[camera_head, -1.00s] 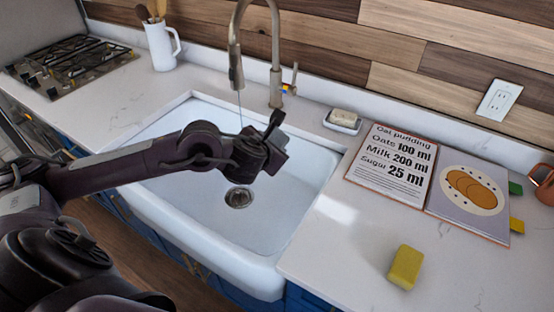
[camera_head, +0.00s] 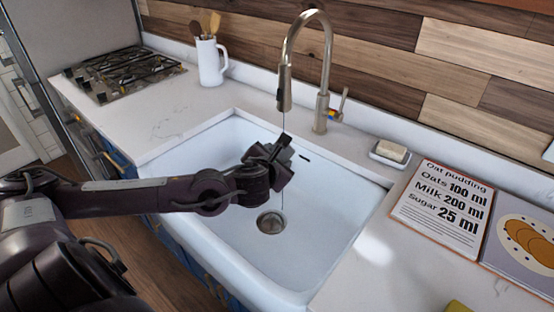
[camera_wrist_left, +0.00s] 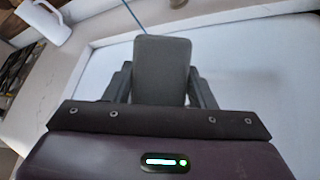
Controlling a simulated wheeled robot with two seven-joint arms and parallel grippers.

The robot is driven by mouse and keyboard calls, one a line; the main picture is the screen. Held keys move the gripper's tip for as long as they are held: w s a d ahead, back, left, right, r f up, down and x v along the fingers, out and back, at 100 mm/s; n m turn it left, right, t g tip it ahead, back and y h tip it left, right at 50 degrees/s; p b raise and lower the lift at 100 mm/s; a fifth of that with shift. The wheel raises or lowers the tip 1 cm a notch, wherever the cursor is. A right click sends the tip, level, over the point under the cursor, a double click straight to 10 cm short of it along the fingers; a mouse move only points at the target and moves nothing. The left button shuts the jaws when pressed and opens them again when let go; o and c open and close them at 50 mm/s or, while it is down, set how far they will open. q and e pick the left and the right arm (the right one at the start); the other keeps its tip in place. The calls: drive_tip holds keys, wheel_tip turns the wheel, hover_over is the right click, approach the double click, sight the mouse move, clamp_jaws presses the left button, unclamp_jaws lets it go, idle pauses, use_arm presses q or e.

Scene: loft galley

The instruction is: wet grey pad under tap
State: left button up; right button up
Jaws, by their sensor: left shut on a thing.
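The tap (camera_head: 325,90) stands behind the white sink (camera_head: 225,150), and a thin stream falls from its spout (camera_head: 284,90). My left gripper (camera_head: 280,158) is over the sink basin, below the spout. In the left wrist view the left gripper (camera_wrist_left: 162,85) is shut on the grey pad (camera_wrist_left: 162,62), which stands out beyond the fingers. A thin blue stream (camera_wrist_left: 134,16) comes down to the pad's top left edge there; I cannot tell whether it touches. In the head view the pad is hard to tell from the dark gripper. My right gripper is not in view.
A soap dish with soap (camera_head: 390,153) stands right of the tap. A recipe board (camera_head: 440,210) lies on the right counter, and a yellow sponge (camera_head: 457,306) shows at the bottom edge. A white jug (camera_head: 209,62) and a hob (camera_head: 125,73) are at left.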

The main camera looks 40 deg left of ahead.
use_arm(q)
drive_tip(key=w+a+f, duration=0.2)
drive_tip(key=w+a, duration=0.4)
drive_tip(key=w, duration=0.3)
drive_tip(key=shift+a+b, duration=0.2)
drive_tip(key=shift+b, duration=0.2)
drive_tip(key=shift+f, duration=0.1)
idle(0.5)
drive_tip(key=shift+w+d+b, duration=0.4)
drive_tip(key=shift+d+b, duration=0.1)
drive_tip(key=shift+b, duration=0.05)
drive_tip(key=shift+s+a, duration=0.15)
drive_tip(key=shift+s+a, duration=0.25)
drive_tip(key=shift+a, duration=0.1)
